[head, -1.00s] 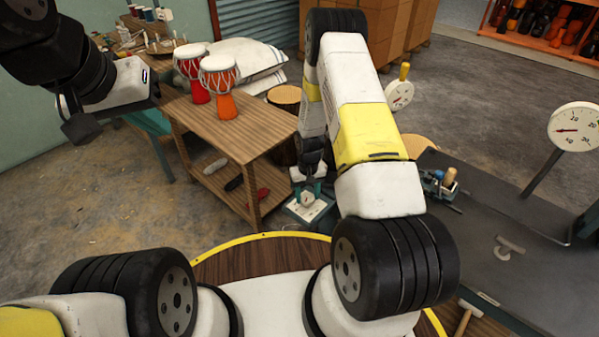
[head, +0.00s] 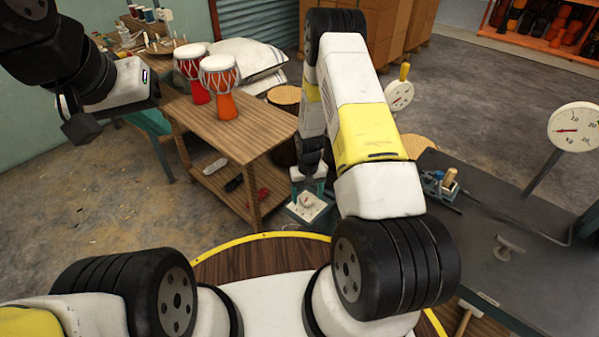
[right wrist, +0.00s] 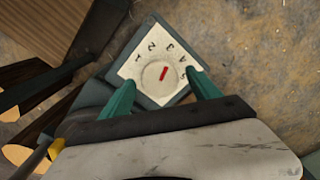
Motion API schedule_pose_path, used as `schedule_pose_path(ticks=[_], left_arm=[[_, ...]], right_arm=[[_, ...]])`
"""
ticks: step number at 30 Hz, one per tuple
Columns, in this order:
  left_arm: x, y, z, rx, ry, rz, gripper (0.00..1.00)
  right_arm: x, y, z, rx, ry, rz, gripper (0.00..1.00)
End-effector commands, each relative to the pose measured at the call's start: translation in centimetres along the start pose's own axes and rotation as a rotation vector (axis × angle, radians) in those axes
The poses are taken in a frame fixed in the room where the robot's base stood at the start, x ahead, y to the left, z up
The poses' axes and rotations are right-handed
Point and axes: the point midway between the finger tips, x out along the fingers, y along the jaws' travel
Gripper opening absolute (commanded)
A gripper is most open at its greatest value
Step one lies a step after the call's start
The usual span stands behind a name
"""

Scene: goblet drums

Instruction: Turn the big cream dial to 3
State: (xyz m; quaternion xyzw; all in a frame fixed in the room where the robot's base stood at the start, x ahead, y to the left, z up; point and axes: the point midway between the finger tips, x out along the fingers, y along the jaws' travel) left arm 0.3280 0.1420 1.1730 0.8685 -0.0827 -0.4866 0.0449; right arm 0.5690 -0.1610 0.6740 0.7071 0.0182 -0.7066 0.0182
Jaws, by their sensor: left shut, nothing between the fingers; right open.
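The cream dial (right wrist: 155,78) is a round knob with a red mark on a pale numbered plate (right wrist: 131,69). In the right wrist view the mark slants up and right, toward the numerals around 3 and 4; the exact reading is unclear. The plate also shows in the head view (head: 315,211), low beside the wooden bench. My right gripper (right wrist: 159,78) is open, its green fingertips on either side of the knob; I cannot tell whether they touch it. My left gripper (head: 150,118) is shut and empty at upper left, far from the dial; its fingertips are unclear.
The wooden bench (head: 240,135) carries two goblet drums (head: 219,90) and has a lower shelf with small items. A dark worktop (head: 470,265) at right holds tools and a round gauge (head: 575,128). Open floor lies left of the bench.

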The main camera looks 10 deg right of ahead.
Motion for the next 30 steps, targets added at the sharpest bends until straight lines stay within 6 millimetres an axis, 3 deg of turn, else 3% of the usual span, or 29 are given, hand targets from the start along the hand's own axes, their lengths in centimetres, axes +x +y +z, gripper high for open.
schedule_pose_path(ticks=[5,16,30], left_arm=[[0.0,0.0,0.0,0.000,0.000,0.000,0.00],[0.0,0.0,0.0,0.000,0.000,0.000,0.00],[0.0,0.0,0.0,0.000,0.000,0.000,0.00]], right_arm=[[-1.2,0.0,-0.1,0.000,0.001,0.000,0.72],[-7.0,0.0,-0.1,0.000,0.002,0.000,0.72],[-7.8,0.0,0.0,0.000,0.000,0.000,0.72]])
